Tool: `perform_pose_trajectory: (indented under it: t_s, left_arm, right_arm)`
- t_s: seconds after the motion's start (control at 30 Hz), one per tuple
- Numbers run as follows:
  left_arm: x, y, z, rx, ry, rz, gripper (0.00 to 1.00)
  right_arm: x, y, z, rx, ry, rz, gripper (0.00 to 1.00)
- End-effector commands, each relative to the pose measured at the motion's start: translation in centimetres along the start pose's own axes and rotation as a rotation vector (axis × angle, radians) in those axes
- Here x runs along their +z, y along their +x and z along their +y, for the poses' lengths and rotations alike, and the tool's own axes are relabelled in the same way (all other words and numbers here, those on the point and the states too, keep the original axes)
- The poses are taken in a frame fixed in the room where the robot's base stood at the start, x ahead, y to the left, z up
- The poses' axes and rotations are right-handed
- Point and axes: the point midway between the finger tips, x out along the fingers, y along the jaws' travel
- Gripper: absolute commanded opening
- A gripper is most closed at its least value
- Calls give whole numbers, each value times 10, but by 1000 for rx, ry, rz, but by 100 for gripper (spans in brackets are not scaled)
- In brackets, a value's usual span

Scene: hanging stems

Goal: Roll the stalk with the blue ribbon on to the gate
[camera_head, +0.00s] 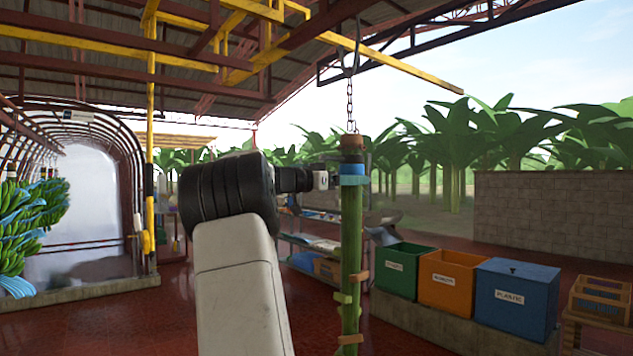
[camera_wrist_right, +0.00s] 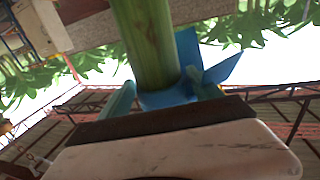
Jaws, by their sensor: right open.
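A bare green stalk (camera_head: 351,230) hangs upright from a chain, with a blue ribbon (camera_head: 354,181) around it near its brown top. My right gripper (camera_head: 338,180) is at the ribbon's height. In the right wrist view, the stalk (camera_wrist_right: 147,40) passes between the two pale teal fingers of this gripper (camera_wrist_right: 160,95), with the blue ribbon (camera_wrist_right: 208,65) around and beside it. The fingers are open; whether they touch the stalk I cannot tell. I cannot tell for sure which structure is the gate; an arched tunnel (camera_head: 135,155) stands at the left. My left gripper is out of view.
A chain (camera_head: 349,105) holds the stalk from a hook below the yellow overhead rails (camera_head: 400,68). Green banana bunches (camera_head: 28,225) hang at the far left. Green (camera_head: 396,268), orange (camera_head: 447,280) and blue (camera_head: 516,298) bins stand at the right. Red floor (camera_head: 120,320) is clear at the left.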

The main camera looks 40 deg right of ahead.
Motion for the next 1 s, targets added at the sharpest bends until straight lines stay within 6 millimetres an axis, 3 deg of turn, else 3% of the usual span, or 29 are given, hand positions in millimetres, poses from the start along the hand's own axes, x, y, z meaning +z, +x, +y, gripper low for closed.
perform_pose_trajectory:
  t_s: [0.23, 0.57, 0.67, 0.93, 1.0]
  left_arm:
    - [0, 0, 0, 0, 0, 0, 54]
    - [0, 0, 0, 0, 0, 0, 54]
    - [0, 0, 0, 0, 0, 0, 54]
    - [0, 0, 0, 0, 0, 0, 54]
    - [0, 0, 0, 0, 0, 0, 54]
  right_arm:
    - [1, 32, 0, 2, -2, 0, 73]
    - [0, 36, -1, -2, -1, 0, 73]
    - [0, 36, 0, -2, -1, 0, 58]
    - [0, 36, 0, -2, -1, -1, 5]
    - [0, 36, 0, -2, -1, -1, 0]
